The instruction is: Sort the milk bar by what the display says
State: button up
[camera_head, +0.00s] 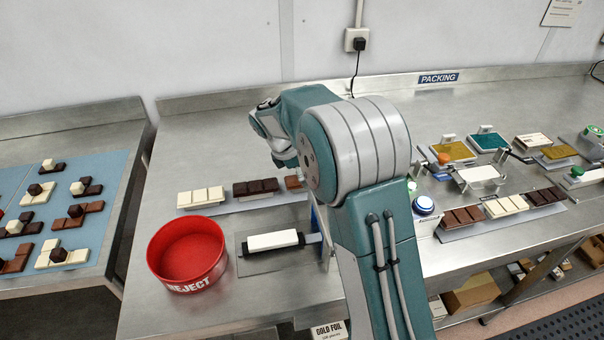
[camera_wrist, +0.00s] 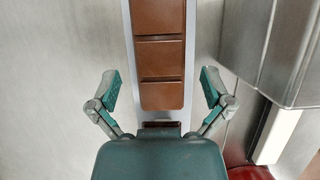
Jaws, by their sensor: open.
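A brown milk bar (camera_wrist: 160,60) lies on a narrow grey strip (camera_wrist: 200,30) in the wrist view. My gripper (camera_wrist: 160,90) is open, one finger on each side of the bar and apart from it. In the head view only an end of this milk bar (camera_head: 293,182) shows beside my arm. A dark bar (camera_head: 255,187) and a white bar (camera_head: 201,197) lie left of it on the same strip. No readable display shows; my arm hides part of the bench.
A red REJECT bin (camera_head: 172,283) stands at the bench's left front. Beside it, a white block (camera_head: 272,241) sits on a grey plate. A blue mat (camera_head: 100,210) holds several chocolates.

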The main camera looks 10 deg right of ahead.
jog(key=shift+r, duration=0.1)
jog(key=v, duration=1.1)
jog(key=s+d+r+m+t+y, duration=0.1)
jog(key=s+d+r+m+y, duration=0.15)
jog(key=s+r+m, duration=0.5)
jog(key=s+d+f+m+t+y, duration=0.1)
jog(key=s+m, duration=0.4)
jog(key=s, duration=0.6)
jog(key=s+d+f+m+t+y, duration=0.1)
jog(key=s+m, duration=0.4)
jog(key=s, duration=0.7)
jog(key=d+f+t, duration=0.1)
jog(key=t, duration=0.1)
jog(key=shift+s+f+t, duration=0.2)
jog(key=shift+s+t, duration=0.1)
